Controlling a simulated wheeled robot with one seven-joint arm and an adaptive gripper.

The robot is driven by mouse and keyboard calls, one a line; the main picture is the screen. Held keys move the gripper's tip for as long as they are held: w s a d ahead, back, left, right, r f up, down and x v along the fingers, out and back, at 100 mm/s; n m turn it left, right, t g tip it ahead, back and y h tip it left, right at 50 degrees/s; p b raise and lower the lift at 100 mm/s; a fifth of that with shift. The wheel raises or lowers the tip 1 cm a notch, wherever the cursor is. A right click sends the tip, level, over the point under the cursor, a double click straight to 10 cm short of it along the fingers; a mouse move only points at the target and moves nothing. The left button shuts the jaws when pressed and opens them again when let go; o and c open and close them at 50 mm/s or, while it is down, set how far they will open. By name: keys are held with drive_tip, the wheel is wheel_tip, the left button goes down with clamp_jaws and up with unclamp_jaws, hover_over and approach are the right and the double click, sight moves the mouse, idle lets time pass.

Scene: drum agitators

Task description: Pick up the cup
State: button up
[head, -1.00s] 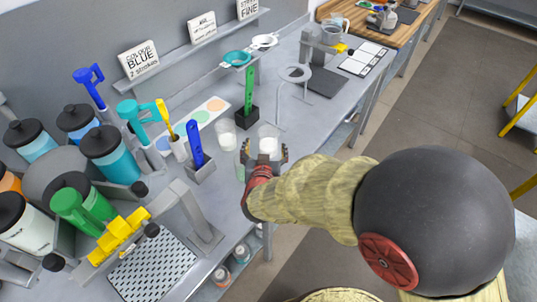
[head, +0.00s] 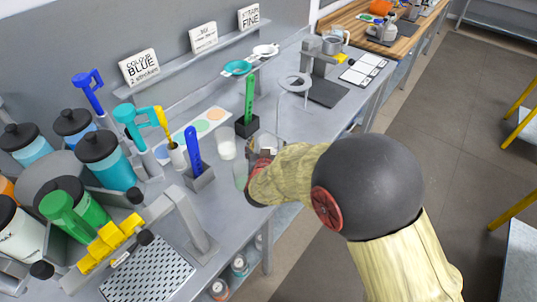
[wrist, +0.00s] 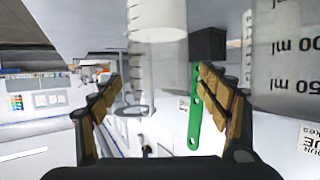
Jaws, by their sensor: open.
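A clear cup (head: 268,144) with white contents stands on the grey bench, partly hidden by my arm. My gripper (head: 264,158) is at this cup, with its fingers to either side. In the wrist view the gripper (wrist: 160,88) is open, and the clear cup (wrist: 158,45) shows between and beyond its fingertips. I cannot tell whether a finger touches it. A second clear cup with white contents (head: 227,148) stands just left. A third clear cup (head: 240,175) stands nearer, close to the gripper. A marked measuring cup (wrist: 290,50) looms at right in the wrist view.
A blue spatula in a grey holder (head: 197,170) and a green one in a black block (head: 247,112) stand close by. Lidded jars (head: 105,160) crowd the left. A ring stand (head: 293,85) is behind the gripper. The bench's front edge runs below my arm.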

drive_tip(key=shift+w+f, duration=0.2)
drive_tip(key=shift+w, duration=0.45)
drive_tip(key=c, duration=1.8)
